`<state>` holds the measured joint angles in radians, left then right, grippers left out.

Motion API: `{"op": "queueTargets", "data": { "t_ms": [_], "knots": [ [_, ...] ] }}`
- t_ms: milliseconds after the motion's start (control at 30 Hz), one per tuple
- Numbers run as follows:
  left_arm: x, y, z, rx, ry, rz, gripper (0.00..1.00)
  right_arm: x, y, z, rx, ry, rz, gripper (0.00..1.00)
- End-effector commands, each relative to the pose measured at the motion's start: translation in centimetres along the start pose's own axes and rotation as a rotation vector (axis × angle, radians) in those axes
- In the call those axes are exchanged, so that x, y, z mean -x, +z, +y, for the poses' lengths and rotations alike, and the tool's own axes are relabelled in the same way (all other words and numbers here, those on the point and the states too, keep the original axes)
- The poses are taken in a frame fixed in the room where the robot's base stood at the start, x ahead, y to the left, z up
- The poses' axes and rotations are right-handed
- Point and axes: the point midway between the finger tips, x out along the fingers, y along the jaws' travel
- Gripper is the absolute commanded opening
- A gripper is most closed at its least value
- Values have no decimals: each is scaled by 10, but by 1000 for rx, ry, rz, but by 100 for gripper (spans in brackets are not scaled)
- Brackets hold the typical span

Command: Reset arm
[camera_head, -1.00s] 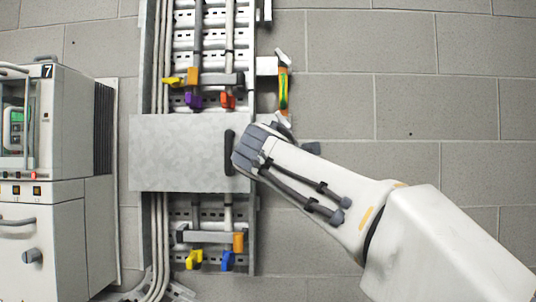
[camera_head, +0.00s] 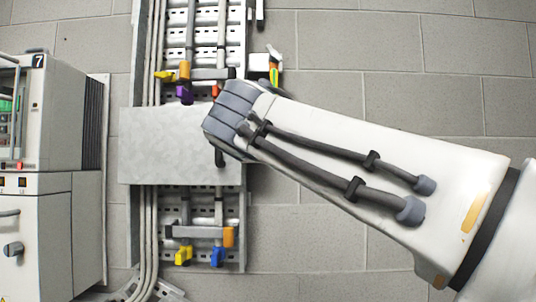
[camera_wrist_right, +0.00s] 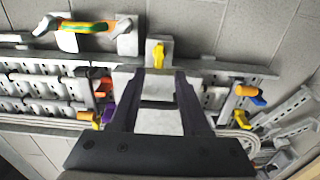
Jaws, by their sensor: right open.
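My right arm comes in from the right in the head view. Its grey wrist end (camera_head: 235,108) overlaps the upper right of a plain grey metal cover plate (camera_head: 155,145) on the wall rack; the fingers are hidden there. In the right wrist view my right gripper (camera_wrist_right: 160,74) has its two dark fingers apart, with nothing held between them. A yellow piece on a light bracket (camera_wrist_right: 158,54) shows just beyond the fingertips. My left gripper is in no view.
A dark handle (camera_head: 219,157) on the plate is partly covered by my wrist. Yellow (camera_head: 183,256) and blue (camera_head: 217,257) levers sit below it. A green-orange handle (camera_head: 273,72) is at the upper right. A cabinet marked 7 (camera_head: 40,120) stands left. The wall at right is bare.

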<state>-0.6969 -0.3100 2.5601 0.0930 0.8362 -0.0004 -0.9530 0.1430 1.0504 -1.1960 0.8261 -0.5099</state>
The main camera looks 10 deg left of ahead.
Motion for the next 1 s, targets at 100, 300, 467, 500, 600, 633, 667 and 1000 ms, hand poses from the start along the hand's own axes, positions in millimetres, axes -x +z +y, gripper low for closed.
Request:
{"op": "queueTargets", "data": {
  "t_ms": [100, 300, 467, 500, 600, 633, 667, 1000],
  "knots": [
    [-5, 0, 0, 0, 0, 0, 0, 10, 0, -1, 0, 0, 1, 46],
    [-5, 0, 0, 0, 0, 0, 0, 14, 0, 0, 0, -1, 0, 46],
    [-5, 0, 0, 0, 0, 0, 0, 13, 0, 0, 0, -1, 0, 46],
    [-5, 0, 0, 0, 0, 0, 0, 13, 0, 0, 0, -1, 0, 46],
    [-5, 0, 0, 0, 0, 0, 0, 13, 0, 0, 0, -1, 0, 46],
    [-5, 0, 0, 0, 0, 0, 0, 13, 0, 0, -1, -2, 0, 46],
    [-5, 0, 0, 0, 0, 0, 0, 13, 0, -2, -2, -5, 0, 46],
    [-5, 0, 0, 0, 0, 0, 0, 23, 23, -166, -187, -434, -26, 46]
  ]
}}
